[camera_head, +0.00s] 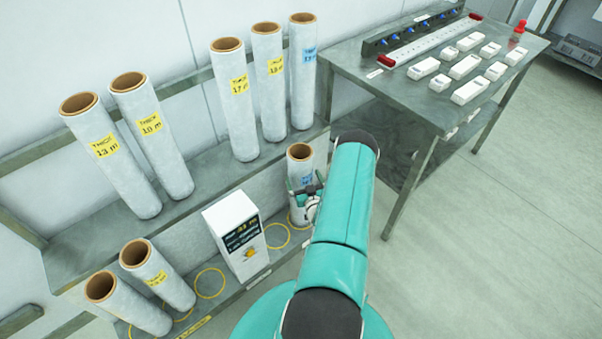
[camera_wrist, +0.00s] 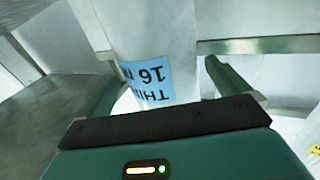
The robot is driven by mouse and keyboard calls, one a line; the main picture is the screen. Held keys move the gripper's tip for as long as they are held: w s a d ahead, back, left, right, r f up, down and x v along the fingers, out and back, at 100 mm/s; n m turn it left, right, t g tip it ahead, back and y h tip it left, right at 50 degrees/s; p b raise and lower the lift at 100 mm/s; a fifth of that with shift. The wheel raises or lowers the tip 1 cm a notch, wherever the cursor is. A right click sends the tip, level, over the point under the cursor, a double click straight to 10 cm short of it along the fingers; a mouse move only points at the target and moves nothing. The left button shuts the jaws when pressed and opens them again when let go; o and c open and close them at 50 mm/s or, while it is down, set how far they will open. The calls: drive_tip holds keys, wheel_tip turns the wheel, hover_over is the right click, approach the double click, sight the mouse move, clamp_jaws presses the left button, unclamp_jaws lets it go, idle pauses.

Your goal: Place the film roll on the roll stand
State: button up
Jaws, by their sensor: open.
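A film roll (camera_head: 301,170) with a blue label stands upright at the right end of the low shelf (camera_head: 268,262), which carries yellow ring marks and may be the roll stand. In the wrist view this roll (camera_wrist: 150,40) is close up, and its label reads THIN and 16. My gripper (camera_head: 306,190) is at the roll's height, its fingers open on either side of the roll. The fingers also show in the wrist view (camera_wrist: 162,68). I cannot tell whether they touch the roll. My arm and gripper hide part of its lower side.
A white display box (camera_head: 236,236) stands left of the roll, with two yellow-labelled rolls (camera_head: 157,273) farther left. Several rolls (camera_head: 233,100) stand on the upper shelf (camera_head: 205,165). A metal table (camera_head: 400,95) with white blocks stands right. Floor at right is clear.

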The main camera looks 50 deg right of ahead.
drive_tip(key=v, duration=0.7)
drive_tip(key=shift+s+a, duration=0.2)
drive_tip(key=shift+s, duration=0.1)
drive_tip(key=shift+c, duration=0.4)
idle(1.4)
